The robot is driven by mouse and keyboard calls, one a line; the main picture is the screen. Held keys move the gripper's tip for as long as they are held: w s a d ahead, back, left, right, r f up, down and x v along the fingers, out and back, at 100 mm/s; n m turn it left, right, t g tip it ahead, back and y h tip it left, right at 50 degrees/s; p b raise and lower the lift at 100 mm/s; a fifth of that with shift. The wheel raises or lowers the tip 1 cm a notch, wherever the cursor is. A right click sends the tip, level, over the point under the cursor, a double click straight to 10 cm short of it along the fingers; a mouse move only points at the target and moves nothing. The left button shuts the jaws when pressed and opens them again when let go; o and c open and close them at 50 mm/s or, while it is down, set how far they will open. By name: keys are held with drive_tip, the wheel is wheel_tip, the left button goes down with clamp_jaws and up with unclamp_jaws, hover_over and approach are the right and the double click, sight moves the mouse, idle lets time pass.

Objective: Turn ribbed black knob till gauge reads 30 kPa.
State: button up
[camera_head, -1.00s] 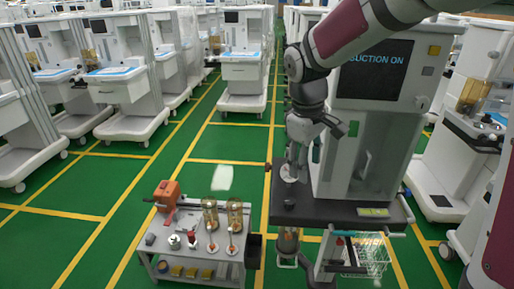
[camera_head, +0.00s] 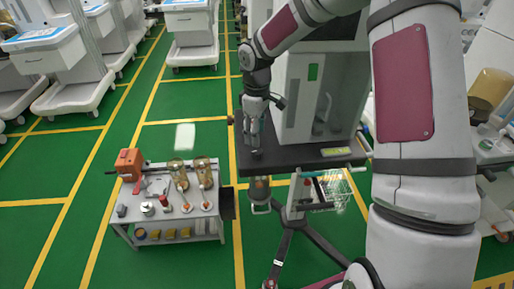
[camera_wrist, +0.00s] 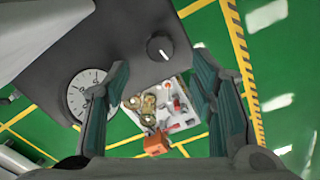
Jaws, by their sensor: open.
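In the wrist view the black knob (camera_wrist: 160,48), with a white mark on its face, stands on the dark cart top just beyond and between my fingertips. The white round gauge (camera_wrist: 84,92) lies to its left, partly covered by my left finger; its reading is too small to tell. My gripper (camera_wrist: 160,66) is open, with teal-padded fingers spread wide and nothing between them. In the head view my gripper (camera_head: 254,148) hangs over the left end of the dark cart top (camera_head: 295,156). The gauge cannot be made out there, and the knob is not clear.
A grey side table (camera_head: 205,228) left of the cart holds an orange device (camera_head: 130,163), amber canisters (camera_head: 190,172) and small parts. A wire basket (camera_head: 330,190) hangs at the cart's front. White machine housing (camera_head: 310,98) rises behind the cart top. Green floor is open beyond the table.

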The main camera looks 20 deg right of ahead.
sight(257, 151)
wheel_tip(257, 151, down, 7)
drive_tip(key=shift+f, duration=0.15)
drive_tip(key=shift+c, duration=0.2)
